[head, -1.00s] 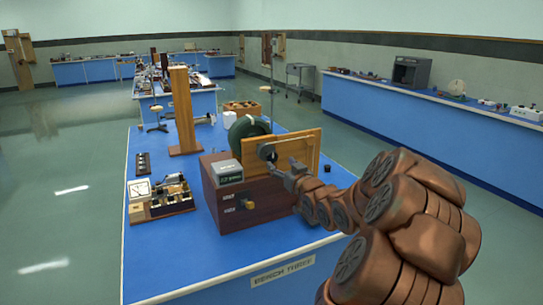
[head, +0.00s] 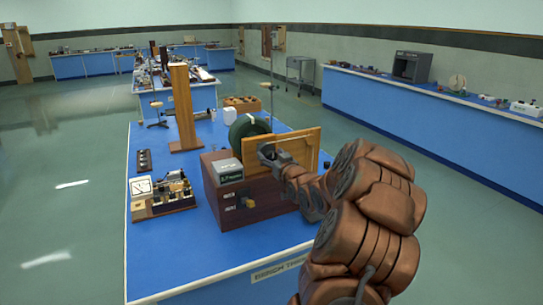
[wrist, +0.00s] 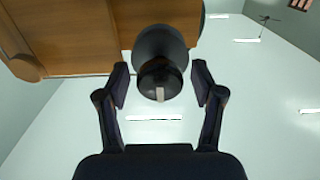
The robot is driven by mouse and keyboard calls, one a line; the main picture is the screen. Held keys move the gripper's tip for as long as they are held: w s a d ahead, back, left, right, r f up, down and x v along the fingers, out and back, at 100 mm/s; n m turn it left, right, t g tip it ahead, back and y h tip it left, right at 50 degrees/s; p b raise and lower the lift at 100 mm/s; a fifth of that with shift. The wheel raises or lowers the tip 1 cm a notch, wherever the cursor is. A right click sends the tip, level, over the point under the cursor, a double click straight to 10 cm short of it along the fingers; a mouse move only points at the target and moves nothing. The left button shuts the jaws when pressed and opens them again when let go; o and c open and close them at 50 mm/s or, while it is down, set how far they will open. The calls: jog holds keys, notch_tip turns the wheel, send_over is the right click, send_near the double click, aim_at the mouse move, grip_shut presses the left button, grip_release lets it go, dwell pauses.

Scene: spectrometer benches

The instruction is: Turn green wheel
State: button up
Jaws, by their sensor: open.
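A dark green wheel (head: 240,131) stands upright behind a wooden panel (head: 305,147) on the near blue bench; the panel hides part of it. My gripper (head: 268,153) is at the front left of the panel, small and partly hidden by its own links in the head view. In the wrist view my gripper (wrist: 160,84) is open, with one finger on each side of a dark round knob (wrist: 160,48) with a pale mark. The knob stands out in front of the wooden panel, and gaps show between it and both fingers.
A dark red box (head: 240,203) with a grey meter (head: 226,172) on it sits left of the panel. A tall wooden post (head: 183,105) and an instrument board (head: 160,197) stand further left. The bench front edge is clear.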

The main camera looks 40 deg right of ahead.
jog(key=shift+c, duration=0.4)
grip_shut()
